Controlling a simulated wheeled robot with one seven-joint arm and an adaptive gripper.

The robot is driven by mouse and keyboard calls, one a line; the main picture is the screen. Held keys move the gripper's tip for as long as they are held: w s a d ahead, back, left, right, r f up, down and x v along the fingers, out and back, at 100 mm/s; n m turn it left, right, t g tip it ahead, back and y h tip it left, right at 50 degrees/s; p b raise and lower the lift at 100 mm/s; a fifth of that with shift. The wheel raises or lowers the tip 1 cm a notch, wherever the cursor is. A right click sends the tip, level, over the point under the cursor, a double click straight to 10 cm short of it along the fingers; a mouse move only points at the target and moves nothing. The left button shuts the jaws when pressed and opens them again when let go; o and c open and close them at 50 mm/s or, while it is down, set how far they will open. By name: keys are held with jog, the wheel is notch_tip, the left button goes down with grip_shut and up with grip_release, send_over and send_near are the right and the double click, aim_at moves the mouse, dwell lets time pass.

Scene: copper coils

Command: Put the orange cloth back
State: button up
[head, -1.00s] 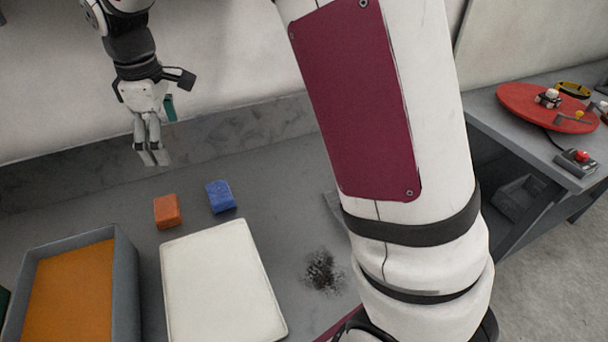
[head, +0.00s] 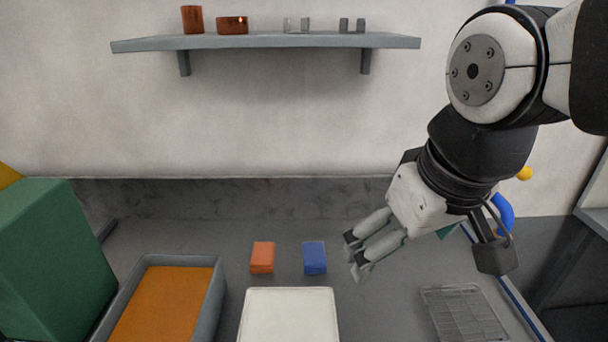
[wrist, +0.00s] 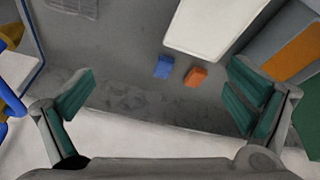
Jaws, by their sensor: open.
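The orange cloth (head: 262,257) is a small folded block lying on the grey bench, left of a similar blue cloth (head: 314,258). In the wrist view the orange cloth (wrist: 196,76) lies to the right of the blue one (wrist: 164,67). My gripper (head: 357,256) hangs over the bench to the right of the blue cloth, tilted down and left. It is open and empty, its green-padded fingers (wrist: 160,105) spread wide in the wrist view. Both cloths lie beyond the fingertips, apart from them.
A white board (head: 290,318) lies in front of the cloths. A grey tray (head: 217,300) with orange contents and a green box (head: 55,255) stand left. A wire rack (head: 465,312) lies right. A wall shelf (head: 265,42) holds small items.

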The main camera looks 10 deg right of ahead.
jog(key=shift+m, duration=0.8)
jog(key=s, duration=0.1)
jog(key=s+f, duration=0.1)
jog(key=s, duration=0.2)
jog(key=shift+d+f, duration=0.3)
